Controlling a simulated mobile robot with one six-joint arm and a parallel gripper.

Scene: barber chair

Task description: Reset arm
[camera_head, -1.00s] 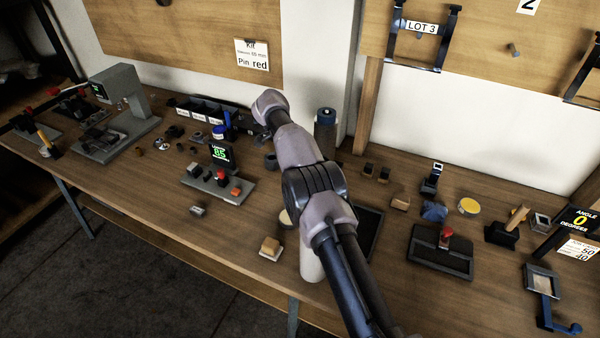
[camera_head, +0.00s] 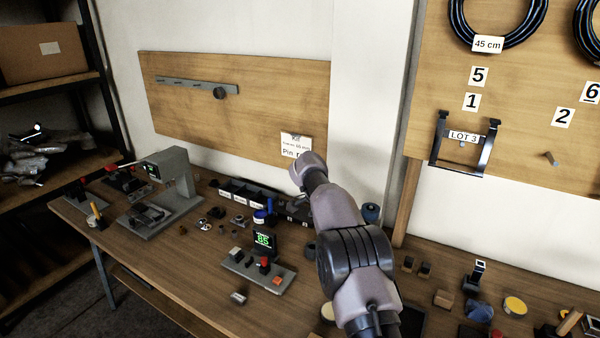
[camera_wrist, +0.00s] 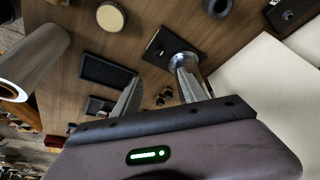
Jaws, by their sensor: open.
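My gripper (camera_wrist: 160,88) shows in the wrist view with its two fingers apart and nothing between them. A metal post on a dark plate (camera_wrist: 178,47) stands beyond the right finger; whether they touch I cannot tell. My arm (camera_head: 345,225) rises over the workbench (camera_head: 185,295) in the head view, bent at the top. The gripper itself is hidden in the head view.
A display reading 85 (camera_head: 263,240) stands on a button base left of my arm. A grey machine (camera_head: 172,185) stands farther left. A LOT 3 bracket (camera_head: 460,145) hangs on the right board. A dark tray (camera_wrist: 108,71) lies below my gripper.

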